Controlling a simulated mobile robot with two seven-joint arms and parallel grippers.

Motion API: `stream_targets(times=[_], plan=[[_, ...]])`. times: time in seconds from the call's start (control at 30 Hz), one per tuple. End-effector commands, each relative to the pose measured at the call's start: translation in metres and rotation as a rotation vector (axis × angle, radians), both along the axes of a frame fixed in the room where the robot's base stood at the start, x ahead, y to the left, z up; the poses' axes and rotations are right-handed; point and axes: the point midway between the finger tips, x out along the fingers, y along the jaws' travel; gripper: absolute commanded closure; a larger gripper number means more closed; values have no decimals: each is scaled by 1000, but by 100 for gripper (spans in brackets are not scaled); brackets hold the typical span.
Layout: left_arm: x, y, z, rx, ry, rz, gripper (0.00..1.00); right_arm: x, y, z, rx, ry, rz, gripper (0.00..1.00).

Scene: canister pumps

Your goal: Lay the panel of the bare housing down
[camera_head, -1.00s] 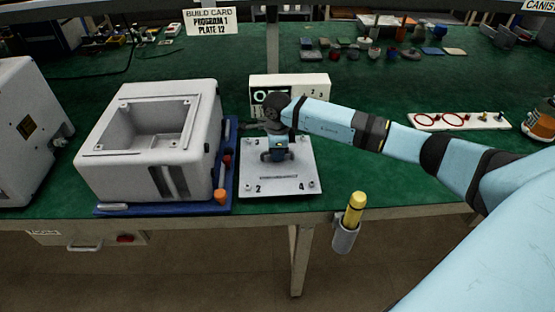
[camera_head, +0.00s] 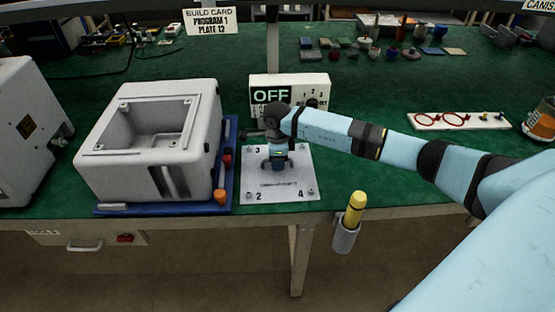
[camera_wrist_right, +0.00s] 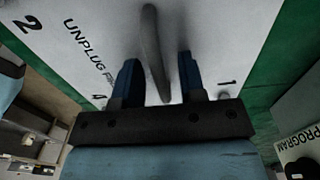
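The panel (camera_head: 303,172), a light grey square plate with numbered corners, lies face up, apparently flat on the green bench near its front edge. It also shows in the right wrist view (camera_wrist_right: 72,22), with "UNPLUG" lettering and a bar handle (camera_wrist_right: 152,45). My right gripper (camera_head: 278,165) is over the panel; its blue fingers (camera_wrist_right: 158,68) are open, one each side of the handle, with gaps visible. The bare housing (camera_head: 95,165), a pale box with a square opening on top, stands left of the panel. My left gripper is not in view.
A blue tray (camera_head: 229,190) lies under the housing, with orange-handled tools along its right side. A white box reading OFF (camera_head: 270,96) stands behind the panel. A yellow-topped tool (camera_head: 355,205) hangs in a holder at the front edge. Green bench is clear right of the panel.

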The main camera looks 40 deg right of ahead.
Motion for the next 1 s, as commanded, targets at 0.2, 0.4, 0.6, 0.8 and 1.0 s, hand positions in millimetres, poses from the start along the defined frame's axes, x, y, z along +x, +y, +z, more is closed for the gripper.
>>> stream_targets(times=[0.2, 0.4, 0.6, 0.8, 1.0], plan=[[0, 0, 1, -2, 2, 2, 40, 1, -1, 35, -2, -5, 0, 63], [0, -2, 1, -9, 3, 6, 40, 1, 0, 79, -1, -4, 1, 63], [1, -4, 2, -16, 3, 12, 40, 1, 0, 109, -1, -3, 0, 63], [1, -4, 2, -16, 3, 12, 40, 0, 0, 120, 0, 0, 0, 63], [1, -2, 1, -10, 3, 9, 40, 0, 0, 121, 0, 0, 0, 63]])
